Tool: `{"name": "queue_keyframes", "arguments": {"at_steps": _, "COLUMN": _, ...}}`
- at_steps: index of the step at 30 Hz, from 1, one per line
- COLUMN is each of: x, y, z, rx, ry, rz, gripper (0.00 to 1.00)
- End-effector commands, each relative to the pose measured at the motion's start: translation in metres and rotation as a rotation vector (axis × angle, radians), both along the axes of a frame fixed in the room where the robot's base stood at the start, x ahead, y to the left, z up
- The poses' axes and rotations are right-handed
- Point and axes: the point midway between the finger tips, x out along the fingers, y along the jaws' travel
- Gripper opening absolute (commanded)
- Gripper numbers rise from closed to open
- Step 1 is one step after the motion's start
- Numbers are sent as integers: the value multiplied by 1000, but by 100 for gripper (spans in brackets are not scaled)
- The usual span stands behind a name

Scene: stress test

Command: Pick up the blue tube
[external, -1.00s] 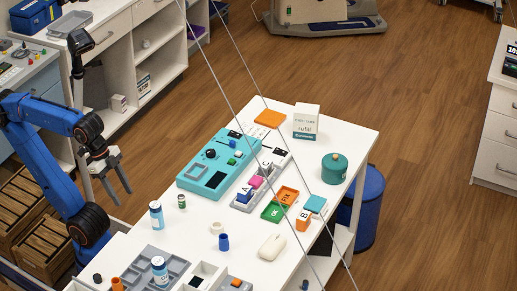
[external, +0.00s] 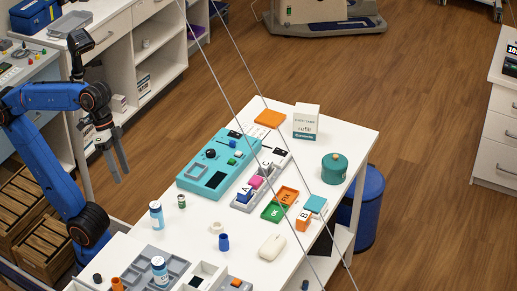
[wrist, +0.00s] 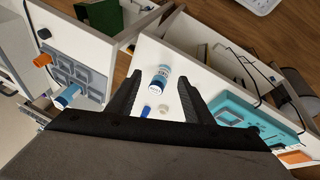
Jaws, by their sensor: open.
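The blue tube (external: 224,242) stands upright on the white table, beside a small cream ring (external: 217,227). In the wrist view a small blue piece (wrist: 147,111) that looks like the tube shows between my fingers, partly hidden by the gripper body. My gripper (external: 122,175) is open and empty, its fingers pointing down, up and to the left of the tube and well apart from it. It also shows in the wrist view (wrist: 160,92), with its fingers spread.
A blue-labelled bottle (external: 156,215) and a small green jar (external: 182,201) stand left of the tube. A grey tray (external: 135,272) lies in front, a teal panel (external: 190,180) behind, and a cream mouse-shaped object (external: 272,246) to the right. Thin cables cross the external view.

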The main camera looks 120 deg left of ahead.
Motion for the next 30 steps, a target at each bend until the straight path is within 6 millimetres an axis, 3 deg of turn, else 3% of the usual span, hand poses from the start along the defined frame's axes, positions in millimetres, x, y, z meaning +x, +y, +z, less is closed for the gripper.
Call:
{"name": "queue_keyframes", "arguments": {"at_steps": 7, "x": 42, "y": -9, "z": -8, "rx": -264, "ry": 63, "rz": 270, "gripper": 47}}
{"name": "queue_keyframes", "arguments": {"at_steps": 13, "x": 101, "y": -4, "z": -10, "rx": -629, "ry": 164, "rz": 646, "gripper": 47}}
{"name": "queue_keyframes", "arguments": {"at_steps": 21, "x": 177, "y": 38, "z": -1, "rx": -1128, "ry": 321, "rz": 1125, "gripper": 47}}
{"name": "queue_keyframes", "arguments": {"at_steps": 30, "x": 216, "y": 82, "z": 7, "rx": -1438, "ry": 434, "rz": 1383, "gripper": 47}}
